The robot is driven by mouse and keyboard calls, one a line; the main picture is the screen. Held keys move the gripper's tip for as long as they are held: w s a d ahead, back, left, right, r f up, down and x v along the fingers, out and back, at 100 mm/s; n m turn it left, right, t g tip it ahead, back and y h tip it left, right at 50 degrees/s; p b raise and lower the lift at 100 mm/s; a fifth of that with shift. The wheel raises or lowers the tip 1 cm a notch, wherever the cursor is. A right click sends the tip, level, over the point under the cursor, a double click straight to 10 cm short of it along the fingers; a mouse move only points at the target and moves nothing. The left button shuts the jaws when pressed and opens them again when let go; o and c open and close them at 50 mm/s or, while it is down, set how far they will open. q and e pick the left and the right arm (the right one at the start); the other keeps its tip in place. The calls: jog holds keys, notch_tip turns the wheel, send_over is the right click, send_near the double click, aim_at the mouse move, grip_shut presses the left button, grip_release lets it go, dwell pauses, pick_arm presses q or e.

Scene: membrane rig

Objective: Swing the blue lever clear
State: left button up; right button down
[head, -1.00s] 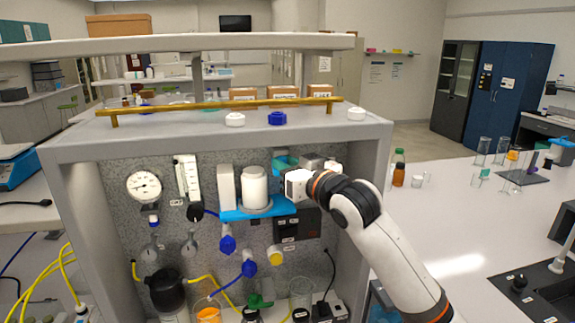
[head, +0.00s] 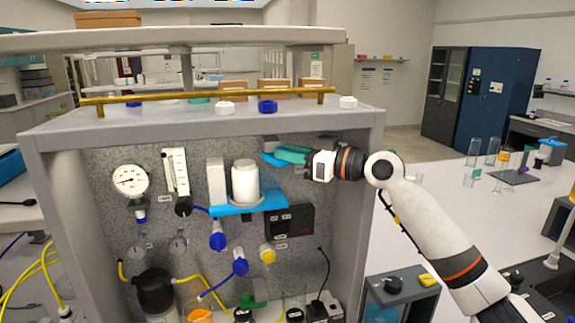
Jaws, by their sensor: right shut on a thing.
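A light blue lever piece (head: 272,159) shows near the top of the rig's speckled back panel, right of the white cylinder (head: 245,182). My right gripper (head: 288,154) reaches in from the right, with its white wrist beside the rig's right wall. Its jaws are shut at the blue piece, next to a teal part. The teal part and the jaws overlap, so the exact grip is hidden. My left gripper is not in view.
A blue shelf (head: 240,206) holds the white cylinder. A black box (head: 290,221) sits below right. A gauge (head: 130,180), a flow tube (head: 175,172) and blue valves (head: 218,238) fill the left and lower panel. The rig's right wall (head: 358,200) is close to my arm.

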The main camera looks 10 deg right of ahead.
jog(key=shift+w+d+r+n+g+y+b, duration=0.15)
jog(key=shift+d+n+g+y+b, duration=0.15)
jog(key=shift+n+g+y+b, duration=0.35)
jog(key=c, duration=1.3)
grip_release()
jog(key=shift+o, duration=0.2)
